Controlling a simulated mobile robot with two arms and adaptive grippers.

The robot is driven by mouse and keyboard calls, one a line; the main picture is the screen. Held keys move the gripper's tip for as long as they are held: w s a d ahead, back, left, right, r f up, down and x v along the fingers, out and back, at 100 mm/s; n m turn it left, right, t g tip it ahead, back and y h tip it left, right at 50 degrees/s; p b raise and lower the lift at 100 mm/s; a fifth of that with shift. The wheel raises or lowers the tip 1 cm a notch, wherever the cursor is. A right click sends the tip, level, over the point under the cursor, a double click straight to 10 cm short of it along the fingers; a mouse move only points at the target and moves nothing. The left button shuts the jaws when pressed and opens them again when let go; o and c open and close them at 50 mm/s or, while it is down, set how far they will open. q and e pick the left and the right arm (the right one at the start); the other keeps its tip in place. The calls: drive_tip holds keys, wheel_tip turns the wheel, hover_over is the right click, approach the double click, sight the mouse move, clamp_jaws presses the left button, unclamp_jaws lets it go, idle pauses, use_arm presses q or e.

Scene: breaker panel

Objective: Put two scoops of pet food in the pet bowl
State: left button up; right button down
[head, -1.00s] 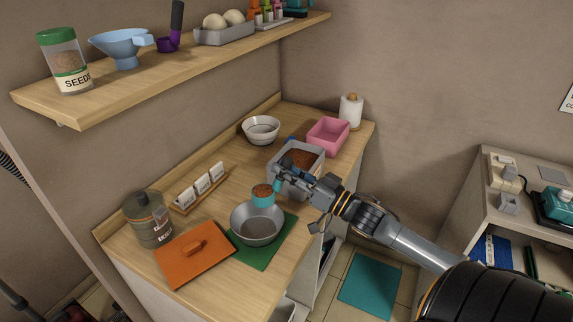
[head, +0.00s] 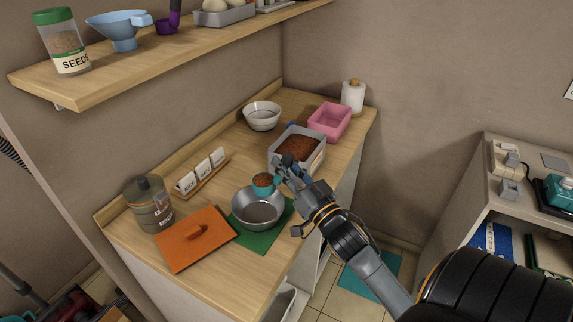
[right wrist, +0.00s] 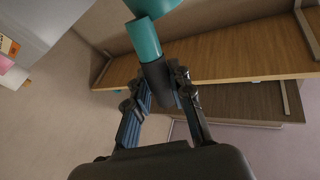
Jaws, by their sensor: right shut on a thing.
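My right gripper (head: 285,172) is shut on the handle of a teal scoop (head: 277,184). The scoop holds brown pet food and is over the back rim of the metal pet bowl (head: 257,212). In the right wrist view the fingers (right wrist: 165,88) close around the scoop's dark grip, and its teal part (right wrist: 146,40) extends beyond them. The bowl stands on a green mat (head: 274,235); the visible part of its inside looks grey and bare. A grey bin (head: 311,160) of brown pet food stands behind the gripper. My left gripper is not in view.
An orange lid (head: 205,245) lies left of the bowl, beside a lidded jar (head: 148,205). A rack of labelled cards (head: 203,175), a white bowl (head: 262,116), a pink box (head: 330,121) and a paper roll (head: 353,96) stand further back. A shelf (head: 150,62) hangs above.

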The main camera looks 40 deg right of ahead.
drive_tip(key=shift+s+a+f+m+h+b, duration=0.2)
drive_tip(key=shift+m+h+b, duration=0.25)
drive_tip(key=shift+h, duration=0.35)
drive_tip(key=shift+s+a+f+m+h+b, duration=0.1)
drive_tip(key=shift+s+a+m+h+b, duration=0.2)
drive_tip(key=shift+h+b, duration=0.4)
drive_tip(key=shift+s+a+f+m+g+h+b, duration=0.15)
drive_tip(key=shift+m+g+h+b, duration=0.3)
drive_tip(key=shift+h+b, duration=0.5)
drive_tip(key=shift+s+a+f+m+g+h+b, duration=0.2)
drive_tip(key=shift+m+h+b, duration=0.45)
drive_tip(key=shift+h, duration=0.5)
drive_tip(key=w+a+n+y+p, duration=0.2)
drive_tip(key=a+n+p, duration=0.3)
drive_tip(key=n, duration=0.7)
drive_tip(key=w+a+n+y+p, duration=0.2)
drive_tip(key=a+n+y+p, duration=0.3)
drive_tip(key=n+p, duration=0.3)
drive_tip(key=shift+a+n+p, duration=0.4)
drive_tip(key=shift+a+n, duration=0.2)
drive_tip(key=shift+n, duration=1.25)
